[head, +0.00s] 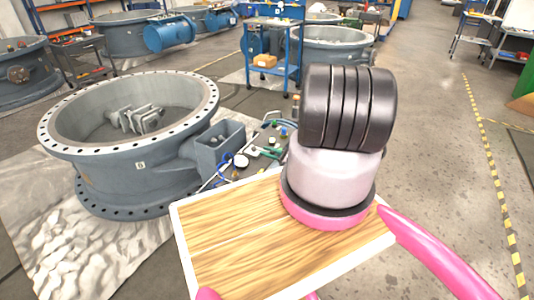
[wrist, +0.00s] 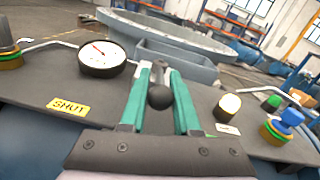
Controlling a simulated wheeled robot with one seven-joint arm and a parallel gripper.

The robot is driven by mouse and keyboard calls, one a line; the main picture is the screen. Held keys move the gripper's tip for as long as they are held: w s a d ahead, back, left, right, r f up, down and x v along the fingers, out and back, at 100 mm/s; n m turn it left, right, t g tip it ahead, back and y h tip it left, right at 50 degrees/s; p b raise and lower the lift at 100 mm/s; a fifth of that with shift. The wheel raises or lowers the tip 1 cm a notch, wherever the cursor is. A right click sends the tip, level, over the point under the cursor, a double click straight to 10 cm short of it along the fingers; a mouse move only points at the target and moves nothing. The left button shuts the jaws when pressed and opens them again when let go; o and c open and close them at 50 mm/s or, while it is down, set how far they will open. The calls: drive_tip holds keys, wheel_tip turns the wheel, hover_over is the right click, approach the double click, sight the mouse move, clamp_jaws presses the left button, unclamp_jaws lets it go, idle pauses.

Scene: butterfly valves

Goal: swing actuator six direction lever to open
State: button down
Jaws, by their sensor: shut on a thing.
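In the wrist view, my gripper (wrist: 158,78) with green fingers is shut on the black ball knob (wrist: 159,97) of a lever on a dark actuator panel (wrist: 60,80). A yellow plate marked SHUT (wrist: 69,107) lies left of the knob. A small pale plate (wrist: 228,129) sits to the right, its text too small to read. The lever's shaft is mostly hidden by the knob and fingers. In the head view, the panel shows in part (head: 262,140) beside the large valve; my arm hides the gripper and lever. I cannot read an actuator number.
A round white gauge (wrist: 102,57) stands close left of the fingers. A pale lamp (wrist: 226,107) and a blue-handled fitting (wrist: 284,126) stand to the right. In the head view, a grey flanged valve (head: 130,140) fills the left, and the floor at right (head: 430,130) is clear.

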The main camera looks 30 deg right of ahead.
drive_tip(key=c, duration=0.9)
unclamp_jaws()
drive_tip(key=v, duration=1)
drive_tip(key=shift+s+d, duration=0.25)
drive_tip(key=shift+s, duration=0.05)
